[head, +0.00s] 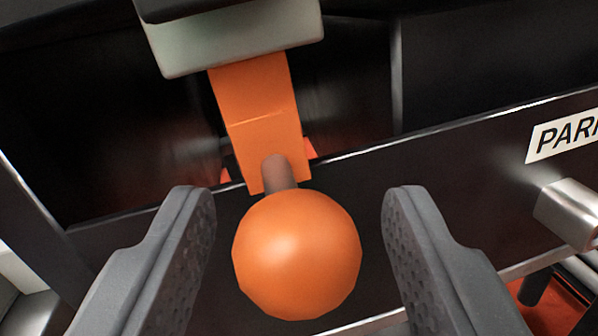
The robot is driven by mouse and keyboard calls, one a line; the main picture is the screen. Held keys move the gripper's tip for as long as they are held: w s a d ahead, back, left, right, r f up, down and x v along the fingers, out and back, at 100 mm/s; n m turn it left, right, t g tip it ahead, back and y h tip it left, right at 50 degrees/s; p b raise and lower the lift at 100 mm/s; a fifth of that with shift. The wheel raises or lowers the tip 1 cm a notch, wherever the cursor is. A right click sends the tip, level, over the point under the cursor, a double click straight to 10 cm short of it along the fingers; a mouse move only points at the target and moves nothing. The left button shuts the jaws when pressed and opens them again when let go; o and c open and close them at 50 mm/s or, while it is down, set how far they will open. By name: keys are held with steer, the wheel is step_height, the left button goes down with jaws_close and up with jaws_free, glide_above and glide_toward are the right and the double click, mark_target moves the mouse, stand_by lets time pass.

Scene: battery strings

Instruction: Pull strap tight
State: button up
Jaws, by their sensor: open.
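An orange strap (255,112) hangs down from under a pale grey-green block (240,40) at the top. A short brown stem joins the strap's lower end to an orange ball (297,255). My gripper (300,220) is open, with one dark grey finger on each side of the ball. A gap shows between the ball and each finger, so neither visibly touches it. The strap behind the ball is partly hidden.
A dark panel edge (430,145) runs across behind the ball, rising to the right. A white label reading "PAR" (565,135) is on it, cut off by the frame. A metal cylinder (572,212) sticks out at the right. Dark recesses lie behind the strap.

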steer(key=shift+w+r, duration=0.1)
steer(key=shift+w, duration=0.25)
jaws_close()
step_height(320, 180, down, 8)
steer(key=shift+r+b, duration=0.2)
steer(key=shift+b, duration=0.1)
steer(key=shift+d, duration=0.1)
jaws_free()
